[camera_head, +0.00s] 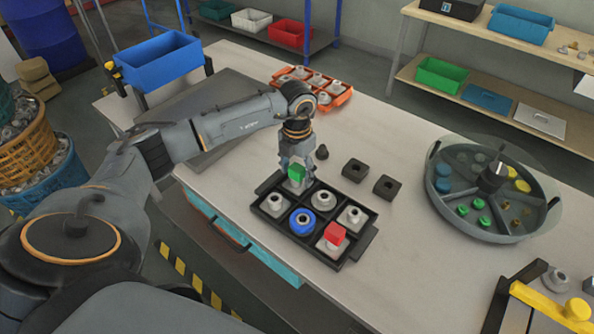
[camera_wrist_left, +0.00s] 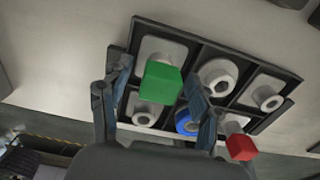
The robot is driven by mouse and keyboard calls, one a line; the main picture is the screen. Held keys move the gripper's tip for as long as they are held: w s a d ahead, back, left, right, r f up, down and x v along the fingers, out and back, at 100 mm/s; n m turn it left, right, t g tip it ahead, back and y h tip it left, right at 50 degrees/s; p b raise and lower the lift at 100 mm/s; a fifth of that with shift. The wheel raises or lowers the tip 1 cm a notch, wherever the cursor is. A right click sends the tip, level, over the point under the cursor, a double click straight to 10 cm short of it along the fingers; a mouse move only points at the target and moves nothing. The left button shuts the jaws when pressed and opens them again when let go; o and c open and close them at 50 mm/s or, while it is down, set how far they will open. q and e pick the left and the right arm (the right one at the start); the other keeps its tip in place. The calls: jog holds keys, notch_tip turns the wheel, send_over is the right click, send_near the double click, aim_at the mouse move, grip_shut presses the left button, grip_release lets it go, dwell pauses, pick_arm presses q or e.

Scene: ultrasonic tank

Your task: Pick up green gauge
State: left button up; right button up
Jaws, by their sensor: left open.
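The green gauge (camera_head: 296,172) is a green block on a light grey round-necked base in a back-left compartment of the black tray (camera_head: 366,236). It also shows in the left wrist view (camera_wrist_left: 161,83), between the two fingers. My left gripper (camera_head: 292,163) is open, pointing down just above and around the green block. In the left wrist view the fingers (camera_wrist_left: 158,95) stand apart on either side of it; I cannot tell whether they touch it. My right gripper is not in view.
The tray also holds a blue ring (camera_head: 302,221), a red-topped piece (camera_head: 334,234) and several grey pieces. A round divided tank (camera_head: 470,232) stands right, an orange tray (camera_head: 335,93) at the back.

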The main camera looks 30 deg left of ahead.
aim_at(297, 168)
pick_arm(q)
jog(key=c, duration=1.3)
jog(key=shift+w+r+b, duration=0.1)
jog(key=shift+r+b, duration=0.35)
jog(key=shift+r, duration=0.05)
notch_tip(297, 168, up, 2)
jog(key=shift+r+b, duration=0.15)
jog(key=shift+b, duration=0.6)
jog(key=s+d+r+b, duration=0.1)
jog(key=s+r, duration=0.2)
jog(key=s, duration=0.1)
jog(key=s+d+r+b, duration=0.1)
jog(key=s+d+r, duration=0.1)
jog(key=s, duration=0.3)
jog(key=s+d+r+b, duration=0.1)
jog(key=s+r, duration=0.3)
jog(key=shift+s+d+r+b, duration=0.2)
jog(key=shift+s+r+b, duration=0.05)
jog(key=shift+r+b, duration=0.15)
